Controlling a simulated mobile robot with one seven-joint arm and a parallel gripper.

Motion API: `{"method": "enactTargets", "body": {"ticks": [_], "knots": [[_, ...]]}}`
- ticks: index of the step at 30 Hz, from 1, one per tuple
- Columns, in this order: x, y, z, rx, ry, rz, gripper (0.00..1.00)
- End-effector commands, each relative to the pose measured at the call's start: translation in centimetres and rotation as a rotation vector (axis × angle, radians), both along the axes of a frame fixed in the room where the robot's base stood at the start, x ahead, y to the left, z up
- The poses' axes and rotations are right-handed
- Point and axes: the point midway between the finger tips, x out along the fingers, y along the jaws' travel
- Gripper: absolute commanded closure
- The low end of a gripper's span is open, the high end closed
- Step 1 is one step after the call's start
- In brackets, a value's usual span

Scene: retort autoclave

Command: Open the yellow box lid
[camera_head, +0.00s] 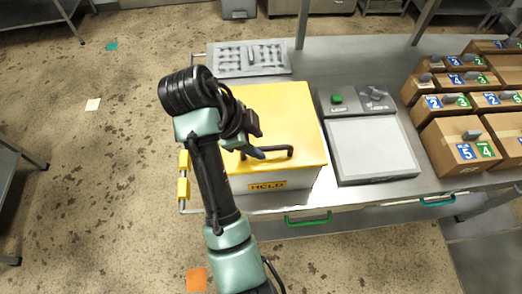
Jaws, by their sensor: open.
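The yellow box lid (284,118) lies flat and closed on a pale box labelled "HELD" (267,186), at the left part of the metal table. A dark handle bar (290,152) sits on the lid near its front side. My gripper (258,153) is open and low over the lid, at the left end of the handle. I cannot tell whether it touches the handle. My arm comes up from the bottom and hides the lid's left side and part of the handle.
Right of the box stand a grey panel (371,150) and a control unit with a green button (337,99). Several numbered cardboard boxes (459,146) fill the table's right. A grey tray (249,59) lies behind. Green drawer handles (308,219) line the front edge.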

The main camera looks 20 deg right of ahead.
Motion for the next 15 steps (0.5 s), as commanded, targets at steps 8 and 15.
{"method": "enactTargets", "body": {"ticks": [8,15], "knots": [[0.2,-1.1,-2.3,0.001,0.002,0.000,0.53],[0.2,-1.2,-2.6,0.001,0.000,0.001,0.53]]}}
